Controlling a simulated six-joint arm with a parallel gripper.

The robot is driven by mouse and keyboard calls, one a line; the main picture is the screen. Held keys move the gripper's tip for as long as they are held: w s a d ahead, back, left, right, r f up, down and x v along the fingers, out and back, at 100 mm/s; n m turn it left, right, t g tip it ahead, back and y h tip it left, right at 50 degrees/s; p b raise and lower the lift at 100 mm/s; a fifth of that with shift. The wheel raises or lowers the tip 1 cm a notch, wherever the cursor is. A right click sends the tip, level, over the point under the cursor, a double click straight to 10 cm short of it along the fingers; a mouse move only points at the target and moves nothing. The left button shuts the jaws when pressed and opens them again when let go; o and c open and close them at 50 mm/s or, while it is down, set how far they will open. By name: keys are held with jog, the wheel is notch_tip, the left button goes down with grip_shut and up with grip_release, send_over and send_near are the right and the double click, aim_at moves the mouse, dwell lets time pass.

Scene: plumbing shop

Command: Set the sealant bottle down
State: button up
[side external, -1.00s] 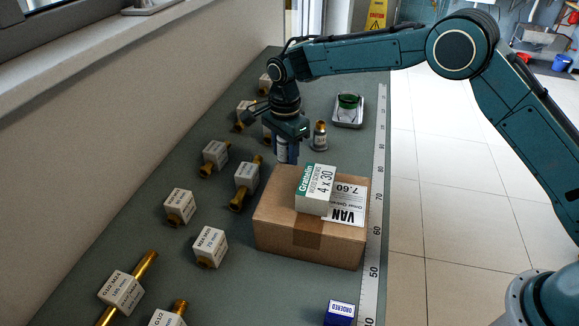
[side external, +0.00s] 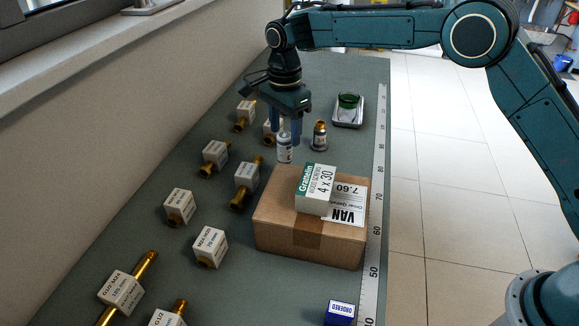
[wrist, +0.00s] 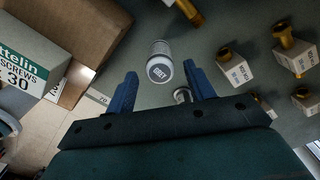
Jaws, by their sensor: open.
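The cardboard box (side external: 285,235) carries a screw box (side external: 316,188) close in front. Several tagged brass fittings (side external: 216,154) lie to the left.

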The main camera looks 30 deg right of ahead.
jog(key=shift+r, duration=2.95)
jog(key=shift+r, duration=0.1)
jog(key=shift+s+d+r, duration=0.15)
jog(key=shift+d+r, duration=0.05)
jog(key=shift+r, duration=0.05)
jog(key=s+d+r+n+t, duration=0.3)
jog(key=s+d+r+n, duration=0.5)
jog(key=s+d+r, duration=0.65)
jog(key=s+d+f+n+t, duration=0.1)
jog(key=s+f+n, duration=0.1)
jog(key=s, duration=0.6)
jog(key=s+d+f+n, duration=0.2)
jog(key=s+f+n, duration=0.1)
jog(key=s, duration=0.5)
jog(key=s+d+f+n+t, duration=0.1)
jog(key=s+f+n, duration=0.1)
jog(key=s, duration=0.6)
jog(key=shift+d+f+n+t, duration=0.2)
jog(key=shift+d+n+t, duration=0.1)
jog(key=shift+d+n, duration=0.1)
